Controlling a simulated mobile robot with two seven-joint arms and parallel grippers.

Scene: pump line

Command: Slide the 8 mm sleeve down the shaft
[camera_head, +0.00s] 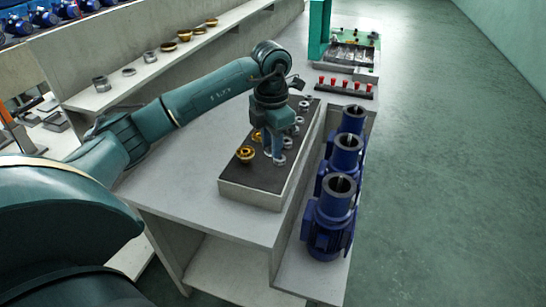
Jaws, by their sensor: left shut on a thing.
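My left gripper (274,148) points straight down over a dark-topped tray (233,180) on the grey bench. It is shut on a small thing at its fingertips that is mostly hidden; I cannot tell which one. A small grey metal ring (279,159) shows right at the fingertips, and other grey rings (298,120) stand in a row behind it on the tray. Brass-coloured parts (245,154) lie to the left of the gripper. I cannot pick out the 8 mm sleeve by size, and no shaft shows clearly. My right gripper is not in view.
Three blue pump motors (335,208) with open round tops stand on a lower ledge to the right of the tray. Red-topped pegs (345,84) sit in a dark rack behind. A back shelf (130,88) holds rings and brass parts. The bench front is clear.

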